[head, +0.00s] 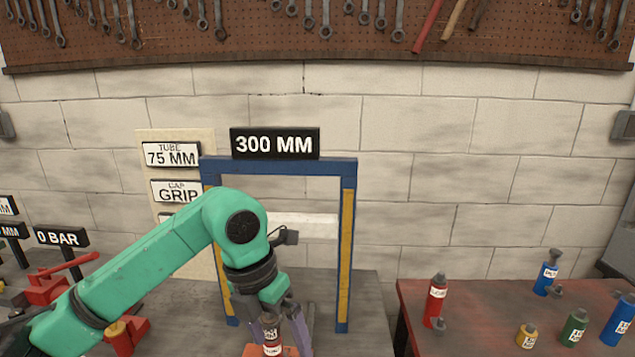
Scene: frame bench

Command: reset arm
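My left arm, green, comes in from the lower left and bends down in front of the blue frame. My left gripper (278,338) points down at the bottom edge of the picture. Its two grey-purple fingers stand apart on either side of a small cylinder (272,349) with a white label and red below it. A gap shows between the cylinder and the right finger. An orange-red surface (256,351) shows beside the cylinder, and the fingertips are partly cut off by the picture's edge. My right gripper is not in view.
The blue and yellow frame (346,255) with a "300 MM" sign (275,143) stands behind my arm. A red table (465,300) at the right holds several labelled cylinders, including a red one (436,300). Red clamps (45,290) and a "0 BAR" sign (61,237) are at the left.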

